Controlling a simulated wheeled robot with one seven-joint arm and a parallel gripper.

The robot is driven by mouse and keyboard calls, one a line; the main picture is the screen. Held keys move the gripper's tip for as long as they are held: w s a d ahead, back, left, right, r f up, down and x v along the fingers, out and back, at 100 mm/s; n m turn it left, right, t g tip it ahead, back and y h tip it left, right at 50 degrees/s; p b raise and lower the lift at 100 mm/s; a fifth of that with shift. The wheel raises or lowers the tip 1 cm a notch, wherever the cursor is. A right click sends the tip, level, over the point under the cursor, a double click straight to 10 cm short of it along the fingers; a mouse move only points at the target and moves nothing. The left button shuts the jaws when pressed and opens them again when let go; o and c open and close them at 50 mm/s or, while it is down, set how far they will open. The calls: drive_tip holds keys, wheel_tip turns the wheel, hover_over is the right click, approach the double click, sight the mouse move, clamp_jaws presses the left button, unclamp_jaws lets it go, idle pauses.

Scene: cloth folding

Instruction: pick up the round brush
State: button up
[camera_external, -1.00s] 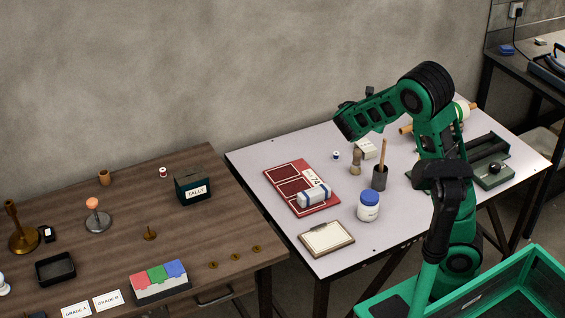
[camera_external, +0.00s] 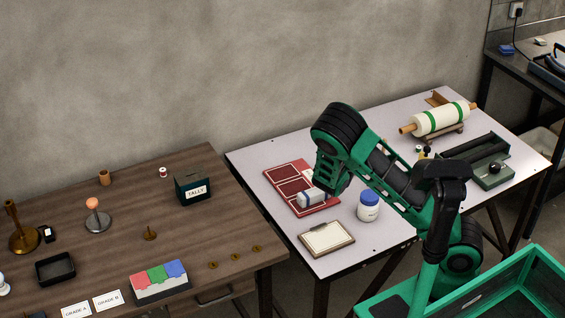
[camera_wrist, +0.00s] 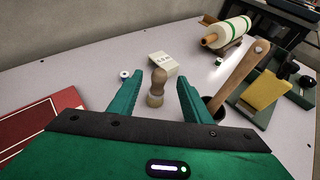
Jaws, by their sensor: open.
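The round brush (camera_wrist: 158,82) stands upright on the pale table, with a brown rounded wooden handle on top and a paler base. My gripper (camera_wrist: 159,80) is open, with its two green fingers on either side of the brush in the wrist view. I cannot tell whether the fingertips reach as far as the brush, and no contact shows. In the external view my arm hides the brush and the gripper's fingers.
A dark cup with a wooden stick (camera_wrist: 238,72) stands close right of my right finger. A white box (camera_wrist: 163,65) is behind the brush, with a small spool (camera_wrist: 125,74) to its left. A red board (camera_external: 290,173), white jar (camera_external: 368,208) and clipboard (camera_external: 326,238) lie nearby.

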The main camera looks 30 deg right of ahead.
wheel_tip(320, 180, down, 4)
drive_tip(key=shift+d+r, duration=0.1)
drive_tip(key=shift+r, duration=0.05)
drive_tip(key=x, duration=1)
drive_tip(key=shift+w+d+f, duration=0.2)
drive_tip(key=shift+w+f, duration=0.05)
drive_tip(key=shift+f, duration=0.05)
drive_tip(key=shift+c, duration=0.6)
clamp_jaws()
